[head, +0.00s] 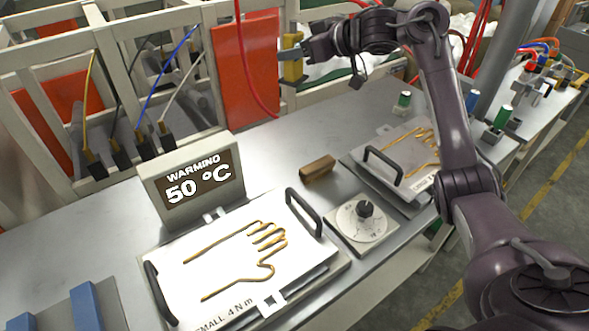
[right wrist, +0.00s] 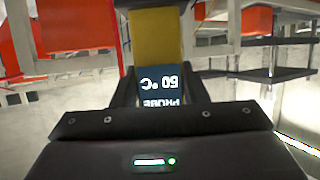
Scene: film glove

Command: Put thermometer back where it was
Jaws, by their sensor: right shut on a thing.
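The thermometer is a yellow handheld probe (head: 292,70) with a small dark display. My right gripper (head: 291,53) is shut on it and holds it up in the air beyond the back edge of the bench, in front of the white frame. In the right wrist view the yellow body (right wrist: 156,35) stands between the fingers, and its display (right wrist: 160,88) shows PROBE and a °C reading, upside down. The probe's tip is not clearly seen. My left gripper is not in view.
A warming press (head: 150,262) with a glove-shaped wire outline and a 50 °C screen (head: 190,183) stands on the grey bench. A dial box (head: 345,228), a brown block (head: 318,168) and a second glove plate (head: 385,150) are to its right. Blue bars (head: 85,305) lie front left.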

